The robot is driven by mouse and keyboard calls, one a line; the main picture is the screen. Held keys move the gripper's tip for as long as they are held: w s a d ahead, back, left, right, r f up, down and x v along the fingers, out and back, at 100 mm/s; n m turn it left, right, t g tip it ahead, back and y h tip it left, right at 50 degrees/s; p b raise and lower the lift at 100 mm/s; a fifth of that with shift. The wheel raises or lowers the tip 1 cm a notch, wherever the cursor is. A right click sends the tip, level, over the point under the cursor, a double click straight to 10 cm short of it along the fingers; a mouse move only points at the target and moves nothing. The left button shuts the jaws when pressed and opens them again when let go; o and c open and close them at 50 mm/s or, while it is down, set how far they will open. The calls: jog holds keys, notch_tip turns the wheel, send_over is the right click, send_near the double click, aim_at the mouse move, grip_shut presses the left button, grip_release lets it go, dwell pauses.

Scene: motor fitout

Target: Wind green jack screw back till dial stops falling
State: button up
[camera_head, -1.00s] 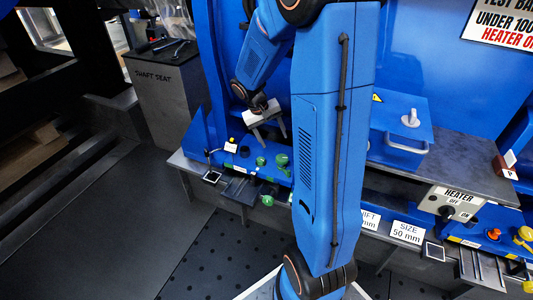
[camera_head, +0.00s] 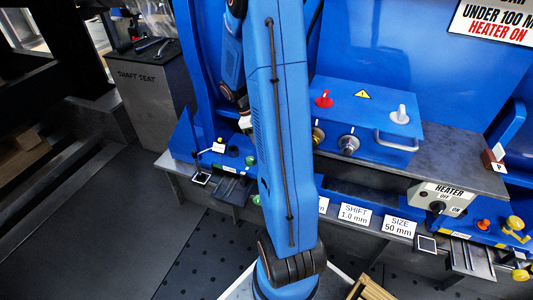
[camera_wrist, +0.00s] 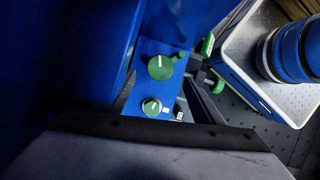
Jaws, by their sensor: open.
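In the wrist view a larger green knob (camera_wrist: 160,67) and a smaller green knob (camera_wrist: 151,106) with a white pointer mark sit on a blue panel. A green part on a dark fitting (camera_wrist: 217,83) shows to their right. I cannot tell which is the jack screw. My gripper (camera_wrist: 163,88) is open, its dark fingers either side of the knobs in the picture; contact cannot be told. In the head view a green knob (camera_head: 250,160) and a lower green part (camera_head: 256,199) show beside my arm, which hides most of my gripper. I cannot make out a dial reading.
A blue box (camera_head: 378,118) with red and white levers and a handle stands right of my arm. A grey shaft seat block (camera_head: 150,82) stands left. The dark floor at left is clear.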

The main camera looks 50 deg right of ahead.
jog(key=x, duration=0.6)
jog(key=shift+f, duration=0.3)
jog(key=c, duration=1.1)
